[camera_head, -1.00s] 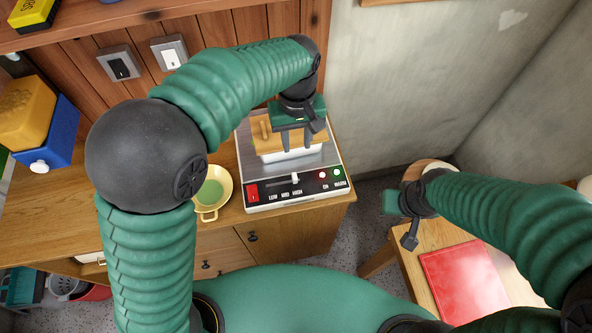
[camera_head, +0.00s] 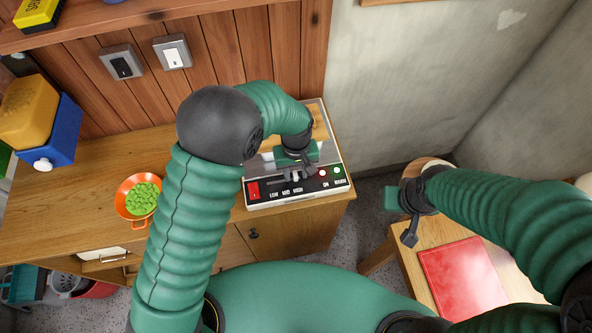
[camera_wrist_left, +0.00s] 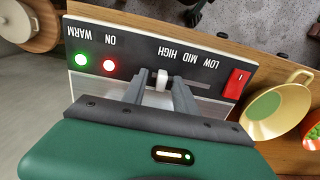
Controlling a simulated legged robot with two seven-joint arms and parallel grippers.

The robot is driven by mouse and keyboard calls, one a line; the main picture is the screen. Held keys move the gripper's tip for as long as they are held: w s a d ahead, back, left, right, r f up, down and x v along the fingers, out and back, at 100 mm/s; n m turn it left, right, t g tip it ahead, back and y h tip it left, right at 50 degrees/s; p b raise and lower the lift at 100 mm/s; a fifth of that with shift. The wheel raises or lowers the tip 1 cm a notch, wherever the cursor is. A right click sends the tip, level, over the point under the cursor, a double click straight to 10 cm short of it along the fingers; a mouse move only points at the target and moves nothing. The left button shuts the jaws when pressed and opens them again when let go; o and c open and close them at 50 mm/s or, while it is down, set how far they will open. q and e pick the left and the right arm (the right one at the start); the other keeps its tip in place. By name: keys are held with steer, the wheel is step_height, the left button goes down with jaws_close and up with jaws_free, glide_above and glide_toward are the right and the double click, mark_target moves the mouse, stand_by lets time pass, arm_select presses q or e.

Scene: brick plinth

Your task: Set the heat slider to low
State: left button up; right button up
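The appliance's front panel (camera_head: 312,190) carries the heat slider, a small white knob (camera_head: 296,175) on a dark slot above the LOW, MID and HIGH labels. In the left wrist view the panel is upside down and the slider knob (camera_wrist_left: 162,78) sits at the HIGH end. My left gripper (camera_head: 295,172) is down at the panel. In the wrist view its fingers (camera_wrist_left: 162,88) are apart, one on each side of the knob; whether they touch it is unclear. My right gripper (camera_head: 408,225) hangs away at the right, over the small table's edge.
A red switch (camera_wrist_left: 236,84) lies past the LOW end; red (camera_wrist_left: 110,65) and green (camera_wrist_left: 82,60) lamps lie beyond the other. A yellow pan (camera_wrist_left: 278,110) stands beside the appliance, with an orange bowl (camera_head: 137,197) of green pieces further left. A red board (camera_head: 463,278) lies at right.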

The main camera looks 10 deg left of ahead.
arm_select(q)
steer(key=shift+c, duration=0.3)
steer(key=shift+a, duration=0.1)
jaws_close()
stand_by(0.9)
steer(key=shift+r, duration=0.1)
